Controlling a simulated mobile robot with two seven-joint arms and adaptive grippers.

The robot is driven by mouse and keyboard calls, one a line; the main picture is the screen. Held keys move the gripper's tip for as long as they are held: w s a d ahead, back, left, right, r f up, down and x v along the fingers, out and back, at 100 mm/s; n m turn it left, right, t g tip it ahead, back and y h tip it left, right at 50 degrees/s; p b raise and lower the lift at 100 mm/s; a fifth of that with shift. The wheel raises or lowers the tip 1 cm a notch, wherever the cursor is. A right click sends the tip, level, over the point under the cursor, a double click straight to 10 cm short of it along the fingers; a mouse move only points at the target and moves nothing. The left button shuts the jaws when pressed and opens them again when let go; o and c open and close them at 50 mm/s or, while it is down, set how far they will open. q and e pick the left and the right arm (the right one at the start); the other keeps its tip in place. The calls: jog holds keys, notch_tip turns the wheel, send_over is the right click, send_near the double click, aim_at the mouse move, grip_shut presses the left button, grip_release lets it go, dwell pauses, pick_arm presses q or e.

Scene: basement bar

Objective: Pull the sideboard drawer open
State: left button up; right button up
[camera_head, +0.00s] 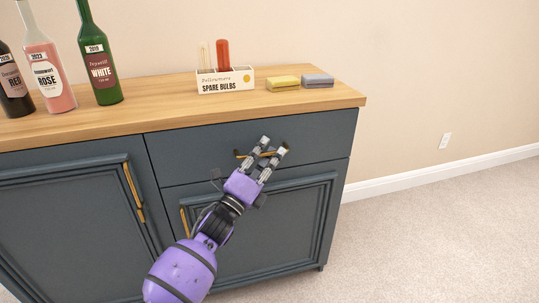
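The sideboard (90,237) is dark blue-grey with a wooden top. Its drawer (325,138) is at the upper right under the top, and its front looks flush with the body, so it appears shut. A brass drawer handle (240,154) runs across the drawer front, partly hidden by my gripper. My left gripper (274,146) is in front of the handle, its two fingers apart with a gap between them. Whether the fingers touch the handle cannot be told. My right gripper is not in view.
Wine bottles (99,62), a white box of spare bulbs (226,83), a yellow sponge (283,83) and a grey one (317,80) stand on the top. Cupboard doors with brass handles (133,190) lie below and left. Carpet (430,240) to the right is clear.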

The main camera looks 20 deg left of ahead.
pick_arm(q)
jog(key=shift+c, duration=0.4)
grip_shut()
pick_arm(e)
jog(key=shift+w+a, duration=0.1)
pick_arm(q)
jog(key=s+d+p, duration=0.3)
jog(key=s+d, duration=0.5)
jog(key=s, duration=0.3)
jog(key=s+d+p, duration=0.4)
jog(key=s+d, duration=0.4)
jog(key=s, duration=0.4)
jog(key=shift+s, duration=0.25)
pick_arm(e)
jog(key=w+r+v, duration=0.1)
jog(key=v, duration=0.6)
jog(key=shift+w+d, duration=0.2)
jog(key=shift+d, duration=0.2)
